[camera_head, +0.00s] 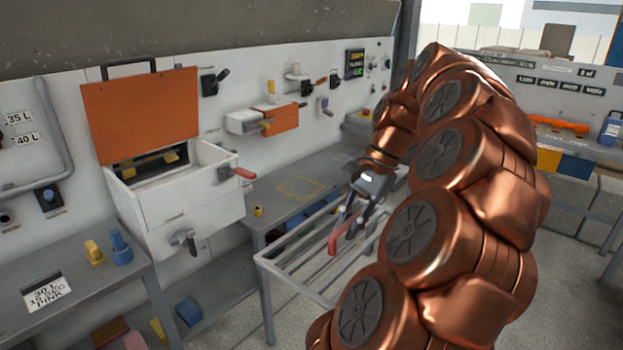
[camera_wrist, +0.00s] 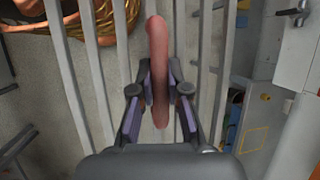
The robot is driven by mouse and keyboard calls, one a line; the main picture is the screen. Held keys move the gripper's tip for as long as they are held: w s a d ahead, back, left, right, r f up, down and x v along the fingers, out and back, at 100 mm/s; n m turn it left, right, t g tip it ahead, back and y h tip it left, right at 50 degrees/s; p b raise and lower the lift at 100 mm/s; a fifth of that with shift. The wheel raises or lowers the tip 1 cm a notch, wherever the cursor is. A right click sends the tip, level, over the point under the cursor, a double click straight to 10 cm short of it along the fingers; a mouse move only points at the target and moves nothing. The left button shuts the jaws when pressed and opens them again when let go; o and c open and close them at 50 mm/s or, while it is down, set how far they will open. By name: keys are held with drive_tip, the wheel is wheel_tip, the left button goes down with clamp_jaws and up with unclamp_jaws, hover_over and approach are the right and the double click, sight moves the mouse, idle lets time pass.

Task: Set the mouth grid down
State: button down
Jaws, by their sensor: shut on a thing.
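The mouth grid (camera_head: 290,234) appears as a frame of pale parallel bars right of the panelled machine, level with the grey bench edge. Its bars also show in the wrist view (camera_wrist: 72,80). My gripper (camera_head: 352,224) reaches down over it and is shut on a red handle (camera_head: 334,242). In the wrist view my gripper's two fingers (camera_wrist: 160,78) clasp that handle (camera_wrist: 158,40) from both sides. My arm hides the grid's right part. I cannot tell whether the grid hangs free or rests on a support.
A grey bench (camera_head: 282,190) with a yellow outlined rectangle lies behind the grid. A white box with an orange lid (camera_head: 140,113) and projecting handles (camera_head: 243,173) stands at left. The floor (camera_head: 285,325) shows below the bars.

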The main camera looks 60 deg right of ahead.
drive_tip(key=shift+w+a+f, duration=0.25)
drive_tip(key=shift+a+f, duration=0.2)
drive_tip(key=shift+f, duration=0.1)
drive_tip(key=w+a+f+n+g+h, duration=0.1)
drive_tip(key=w+a+f+n+g, duration=0.2)
drive_tip(key=w+a+f+n, duration=0.6)
drive_tip(key=w+a+f+n+g+h, duration=0.1)
drive_tip(key=w+a+f+n+g, duration=0.3)
drive_tip(key=w+a+f, duration=1.8)
wheel_tip(320, 180, down, 6)
drive_tip(key=n, duration=0.5)
drive_tip(key=shift+r, duration=0.15)
